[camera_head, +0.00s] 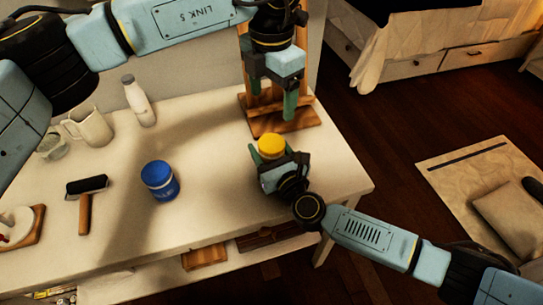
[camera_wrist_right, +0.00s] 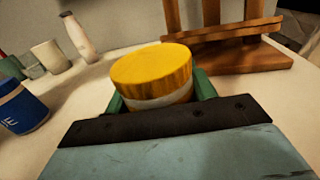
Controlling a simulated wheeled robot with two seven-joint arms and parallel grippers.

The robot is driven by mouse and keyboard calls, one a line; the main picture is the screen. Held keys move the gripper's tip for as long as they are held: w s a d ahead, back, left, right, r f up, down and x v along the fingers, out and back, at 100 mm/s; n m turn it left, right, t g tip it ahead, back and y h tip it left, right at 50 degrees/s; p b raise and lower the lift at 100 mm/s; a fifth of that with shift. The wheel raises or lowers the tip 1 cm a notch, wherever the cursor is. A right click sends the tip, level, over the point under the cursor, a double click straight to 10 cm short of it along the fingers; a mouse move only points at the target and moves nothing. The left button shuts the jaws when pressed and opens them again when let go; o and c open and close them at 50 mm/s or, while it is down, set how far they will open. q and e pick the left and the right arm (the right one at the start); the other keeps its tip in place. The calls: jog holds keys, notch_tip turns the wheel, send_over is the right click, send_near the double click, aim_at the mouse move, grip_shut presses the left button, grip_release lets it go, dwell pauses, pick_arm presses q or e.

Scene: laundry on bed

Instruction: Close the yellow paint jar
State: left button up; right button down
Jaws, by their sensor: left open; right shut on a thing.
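The yellow paint jar (camera_head: 271,146) stands near the right end of the white table. In the right wrist view its yellow lid (camera_wrist_right: 152,68) sits on top, with a pale band (camera_wrist_right: 160,101) below it. I cannot tell whether the lid is fully tightened. My right gripper (camera_head: 275,157) is shut on the jar from the front, its green fingers on either side; its body hides the lower part of the jar. My left gripper (camera_head: 273,96) is open and empty, pointing down above and behind the jar, apart from it.
A wooden easel (camera_head: 281,122) stands close behind the jar. A blue jar (camera_head: 160,181), a roller (camera_head: 86,193), a white bottle (camera_head: 138,101) and a mug (camera_head: 89,126) are to the left. The table (camera_head: 215,165) between the two jars is clear.

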jog(key=shift+c, duration=2.1)
grip_release()
jog(key=shift+s, duration=0.1)
jog(key=p+v, duration=0.1)
jog(key=v, duration=1.2)
jog(key=shift+s, duration=0.1)
